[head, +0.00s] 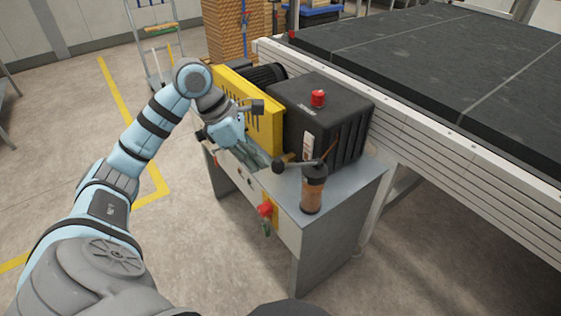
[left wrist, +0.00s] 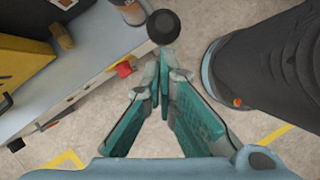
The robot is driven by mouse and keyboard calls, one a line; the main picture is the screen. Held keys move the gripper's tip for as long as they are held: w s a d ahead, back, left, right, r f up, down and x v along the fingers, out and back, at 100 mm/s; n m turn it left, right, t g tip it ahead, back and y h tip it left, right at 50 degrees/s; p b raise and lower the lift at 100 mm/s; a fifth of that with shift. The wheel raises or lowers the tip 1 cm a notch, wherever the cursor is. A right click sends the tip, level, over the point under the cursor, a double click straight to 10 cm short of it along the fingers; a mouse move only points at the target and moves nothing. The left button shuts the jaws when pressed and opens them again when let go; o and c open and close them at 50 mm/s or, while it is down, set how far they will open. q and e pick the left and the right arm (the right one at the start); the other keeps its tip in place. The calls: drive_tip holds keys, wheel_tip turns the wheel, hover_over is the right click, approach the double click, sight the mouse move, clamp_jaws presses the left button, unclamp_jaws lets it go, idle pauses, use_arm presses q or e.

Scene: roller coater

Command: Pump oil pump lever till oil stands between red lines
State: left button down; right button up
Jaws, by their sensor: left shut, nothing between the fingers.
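The oil pump (head: 313,190), a clear cylinder with brown-orange contents and a dark top, stands on the grey machine's front corner. Its lever (head: 300,163) points left from the top and ends in a black ball knob (head: 280,168). The knob also shows in the left wrist view (left wrist: 163,27), just beyond the fingertips. My left gripper (head: 262,160) is shut and empty, close beside the knob; I cannot tell whether they touch. A narrow white gauge (head: 308,146) is on the black box behind the pump; its level and red lines are too small to read. My right gripper is not in view.
The black box (head: 335,120) has a red button (head: 318,98) on top. A yellow guard (head: 250,110) stands left of it. Another red knob (head: 266,210) sits on the front panel. A long dark conveyor (head: 450,60) runs behind. The floor in front is clear.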

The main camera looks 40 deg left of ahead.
use_arm(q)
drive_tip(key=v, duration=1)
drive_tip(key=shift+s+r, duration=0.2)
drive_tip(key=shift+r, duration=0.1)
idle(0.4)
